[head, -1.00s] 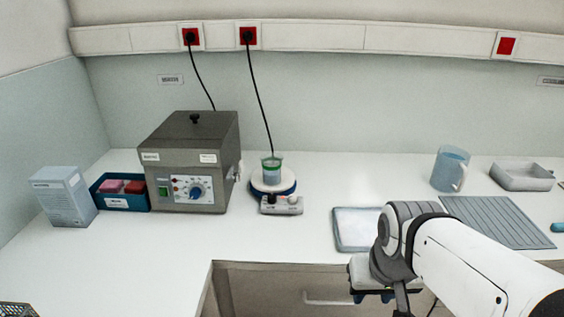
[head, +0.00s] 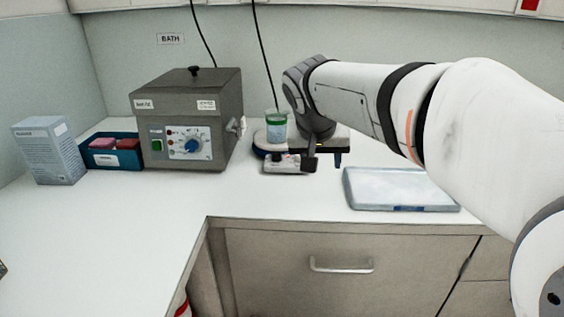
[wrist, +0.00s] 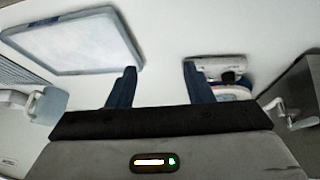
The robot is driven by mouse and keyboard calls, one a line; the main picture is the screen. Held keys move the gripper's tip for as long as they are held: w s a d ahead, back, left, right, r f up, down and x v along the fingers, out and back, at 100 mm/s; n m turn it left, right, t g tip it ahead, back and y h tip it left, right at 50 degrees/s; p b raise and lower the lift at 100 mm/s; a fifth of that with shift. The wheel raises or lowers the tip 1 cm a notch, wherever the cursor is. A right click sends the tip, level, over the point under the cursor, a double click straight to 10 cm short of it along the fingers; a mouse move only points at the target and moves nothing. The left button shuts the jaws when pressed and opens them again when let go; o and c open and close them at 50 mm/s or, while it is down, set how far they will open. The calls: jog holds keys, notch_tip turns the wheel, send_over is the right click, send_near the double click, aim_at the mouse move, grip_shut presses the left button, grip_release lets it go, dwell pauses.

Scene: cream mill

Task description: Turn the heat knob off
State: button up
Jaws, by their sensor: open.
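A small hotplate with a white control panel (head: 287,164) stands on the counter right of the bath. In the wrist view its panel (wrist: 212,67) carries a dark knob (wrist: 228,77); I cannot read which knob is for heat. A beaker with a green rim (head: 276,126) stands on the hotplate. My gripper (wrist: 160,80) is open and empty, its blue fingers spread, with the right finger just left of the panel in the wrist view. In the head view my wrist covers the hotplate's right side; one blue fingertip (head: 337,159) shows.
The grey bath (head: 187,118) with a blue knob (head: 192,146) stands to the left, beside a blue bin (head: 112,160) and a carton (head: 48,151). A pale tray (head: 400,188) lies right of the hotplate. The front-left counter is clear.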

aim_at(277, 153)
jog(key=w+a+f+m+t+b, duration=0.2)
jog(key=w+a+t+b, duration=0.1)
jog(key=w+a+b, duration=0.65)
jog(key=shift+h, duration=0.3)
jog(key=w+f, duration=0.2)
jog(key=w+a+f, duration=0.1)
jog(key=w+f, duration=0.1)
jog(key=w, duration=0.1)
jog(key=shift+w+f, duration=0.15)
jog(key=shift+f, duration=0.1)
jog(key=shift+c, duration=0.3)
jog(key=c, duration=0.9)
